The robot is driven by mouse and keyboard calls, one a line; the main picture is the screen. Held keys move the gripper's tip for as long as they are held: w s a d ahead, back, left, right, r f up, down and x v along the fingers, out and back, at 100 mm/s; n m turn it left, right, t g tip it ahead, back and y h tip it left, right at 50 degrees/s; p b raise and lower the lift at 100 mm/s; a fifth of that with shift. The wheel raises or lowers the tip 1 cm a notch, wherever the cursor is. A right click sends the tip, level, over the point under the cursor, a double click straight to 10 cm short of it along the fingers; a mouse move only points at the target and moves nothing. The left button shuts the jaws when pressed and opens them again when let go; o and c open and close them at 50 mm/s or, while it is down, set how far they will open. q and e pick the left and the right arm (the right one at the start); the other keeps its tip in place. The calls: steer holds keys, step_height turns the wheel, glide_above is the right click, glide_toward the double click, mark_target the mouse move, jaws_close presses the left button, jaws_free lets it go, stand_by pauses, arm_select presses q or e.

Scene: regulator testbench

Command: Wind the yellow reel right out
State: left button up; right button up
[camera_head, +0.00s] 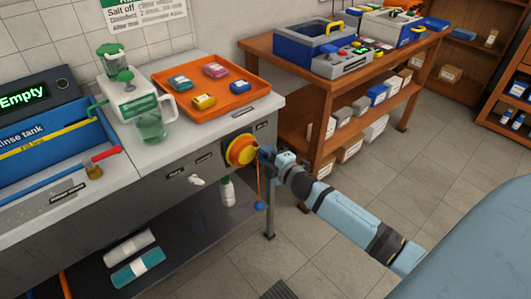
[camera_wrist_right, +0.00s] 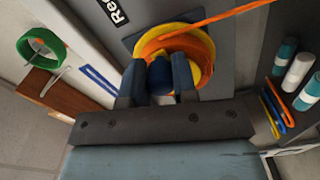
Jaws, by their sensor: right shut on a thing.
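The yellow reel (camera_head: 240,151), wound with orange cord, is mounted on the grey front of the bench below the counter edge. It also shows in the right wrist view (camera_wrist_right: 205,50), where orange cord runs off to the upper right. In the head view the cord hangs down to a blue end piece (camera_head: 258,205). My right gripper (camera_head: 264,155) is at the reel's right side. In the wrist view its fingers (camera_wrist_right: 158,84) are shut on a dark blue knob (camera_wrist_right: 160,76) in front of the reel. My left gripper is not in view.
An orange tray (camera_head: 245,103) with several coloured blocks and a clear jug (camera_head: 150,127) stand on the counter above. A white bottle (camera_head: 227,191) stands on the lower shelf behind the cord. A wooden table (camera_head: 300,84) with loaded shelves stands right of the bench.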

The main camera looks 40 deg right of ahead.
mark_target(252, 143)
steer(key=n, duration=0.1)
steer(key=r+n+p, duration=0.1)
steer(key=n, duration=0.1)
steer(key=shift+a+r, duration=0.1)
steer(key=n, duration=0.1)
steer(key=r+n+p, duration=0.1)
steer(key=n, duration=0.1)
steer(key=shift+a+r+n+p, duration=0.1)
steer(key=shift+a+n+p, duration=0.2)
steer(key=n, duration=0.1)
steer(key=n+p, duration=0.1)
steer(key=n, duration=0.1)
steer(key=shift+a+r, duration=0.4)
steer(key=shift+s+a+r+n+p, duration=0.1)
steer(key=shift+a+n+p, duration=0.1)
steer(key=shift+n, duration=0.5)
steer(key=shift+a+r+n+p, duration=0.1)
steer(key=shift+a+n+p, duration=0.1)
steer(key=shift+n, duration=0.5)
steer(key=o, duration=0.9)
